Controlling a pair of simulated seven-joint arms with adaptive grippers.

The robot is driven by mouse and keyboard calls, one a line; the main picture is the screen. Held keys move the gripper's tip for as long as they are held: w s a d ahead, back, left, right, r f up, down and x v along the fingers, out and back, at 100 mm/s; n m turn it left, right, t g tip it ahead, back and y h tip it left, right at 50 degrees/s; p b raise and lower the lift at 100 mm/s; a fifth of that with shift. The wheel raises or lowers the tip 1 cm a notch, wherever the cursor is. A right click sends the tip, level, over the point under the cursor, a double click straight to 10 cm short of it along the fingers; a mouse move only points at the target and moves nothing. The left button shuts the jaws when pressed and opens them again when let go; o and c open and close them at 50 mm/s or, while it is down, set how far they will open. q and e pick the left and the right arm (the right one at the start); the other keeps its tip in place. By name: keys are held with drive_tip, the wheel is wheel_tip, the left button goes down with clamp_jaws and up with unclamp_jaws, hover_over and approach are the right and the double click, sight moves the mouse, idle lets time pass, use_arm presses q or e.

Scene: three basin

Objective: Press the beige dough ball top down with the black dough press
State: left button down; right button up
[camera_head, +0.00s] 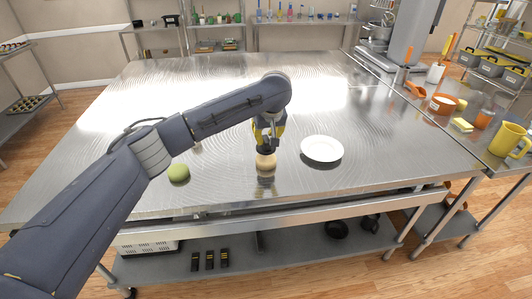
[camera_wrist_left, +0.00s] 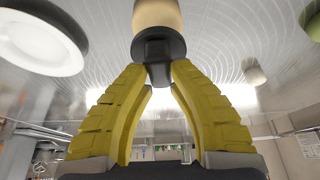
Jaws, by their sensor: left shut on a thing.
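The beige dough ball (camera_head: 265,161) is on the steel table near its front middle. It also shows at the top of the left wrist view (camera_wrist_left: 157,14). The black dough press (camera_wrist_left: 158,47) is between the yellow fingers of my left gripper (camera_wrist_left: 158,78), which is shut on its narrow handle. In the head view the left gripper (camera_head: 268,138) points down, with the press (camera_head: 266,150) right above the ball. The press's wide end appears against the ball's top; I cannot tell whether they touch. My right gripper is not in view.
A white plate (camera_head: 322,149) lies right of the ball. A green ball (camera_head: 179,173) lies to the left, near the front edge. A small pale object (camera_wrist_left: 253,72) is partly hidden behind my arm in the head view. The table's back is clear.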

use_arm(q)
drive_tip(key=shift+f, duration=0.35)
idle(0.3)
drive_tip(key=shift+f, duration=1.1)
drive_tip(key=shift+f, duration=0.4)
drive_tip(key=shift+r, duration=0.1)
idle(0.8)
drive_tip(key=shift+r, duration=1.4)
drive_tip(key=shift+r, duration=0.1)
drive_tip(key=shift+r, duration=2.9)
